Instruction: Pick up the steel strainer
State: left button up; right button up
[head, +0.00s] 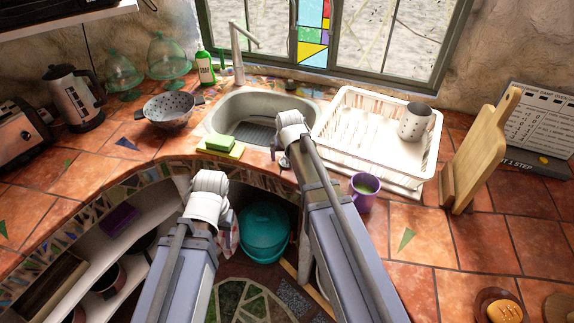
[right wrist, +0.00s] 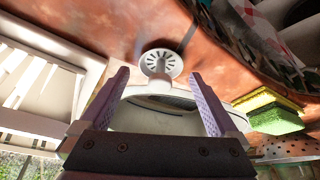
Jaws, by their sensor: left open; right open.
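A small pale round strainer (right wrist: 160,62) with slots in its face lies on the tiles by the sink's front edge in the right wrist view. My right gripper (right wrist: 158,78) is open, and the strainer shows between and just beyond its purple fingertips; I see no contact. In the head view my right arm mostly hides that spot. My left gripper (head: 226,222) is open and empty in front of the counter edge; its fingers are partly hidden by its own wrist. A larger grey holed colander (head: 168,112) stands left of the sink.
The sink (head: 222,108) lies behind the strainer. A green-yellow sponge (head: 220,147) is to its left. A white dish rack (head: 335,140) with a holed cup (head: 415,122) and a purple mug (head: 363,192) are to the right.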

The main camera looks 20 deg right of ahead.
pick_arm(q)
jog(key=shift+r, duration=0.1)
pick_arm(e)
jog(key=c, duration=1.4)
jog(key=shift+r, duration=0.15)
